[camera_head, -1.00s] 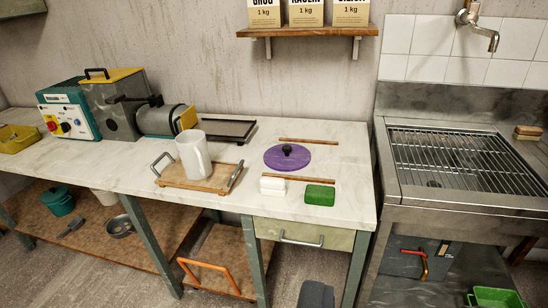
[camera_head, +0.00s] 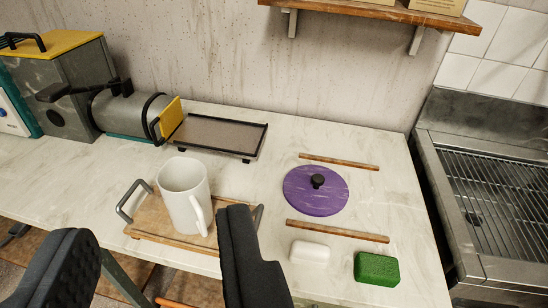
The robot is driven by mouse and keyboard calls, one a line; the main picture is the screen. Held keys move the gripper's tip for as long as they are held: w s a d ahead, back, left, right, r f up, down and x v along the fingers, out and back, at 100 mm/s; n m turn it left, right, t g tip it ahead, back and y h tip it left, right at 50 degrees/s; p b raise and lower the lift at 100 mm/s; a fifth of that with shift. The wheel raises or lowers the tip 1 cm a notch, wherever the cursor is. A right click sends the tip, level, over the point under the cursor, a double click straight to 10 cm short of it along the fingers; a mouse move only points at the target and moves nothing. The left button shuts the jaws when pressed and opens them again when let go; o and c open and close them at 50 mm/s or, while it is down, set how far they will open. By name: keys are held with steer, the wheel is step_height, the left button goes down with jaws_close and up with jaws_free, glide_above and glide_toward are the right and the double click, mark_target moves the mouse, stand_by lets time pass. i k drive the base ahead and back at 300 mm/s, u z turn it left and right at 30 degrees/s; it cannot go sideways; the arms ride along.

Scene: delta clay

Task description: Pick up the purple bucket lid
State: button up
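The purple bucket lid (camera_head: 310,199) is a flat round disc with a black knob on top. It lies on the pale worktop between two thin wooden sticks. My gripper (camera_head: 160,262) shows its two black fingers at the bottom left of the view, spread wide apart with nothing held between them. The right finger is below and to the left of the lid, and apart from it in the picture.
A white jug (camera_head: 184,200) stands on a wooden tray (camera_head: 150,215). Wooden sticks (camera_head: 339,161) (camera_head: 337,231) flank the lid. A white block (camera_head: 309,252) and green block (camera_head: 377,269) lie in front.

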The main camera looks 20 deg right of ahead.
mark_target(314, 191)
steer(key=z, duration=0.1)
steer(key=i, duration=1.1)
steer(key=z, duration=0.35)
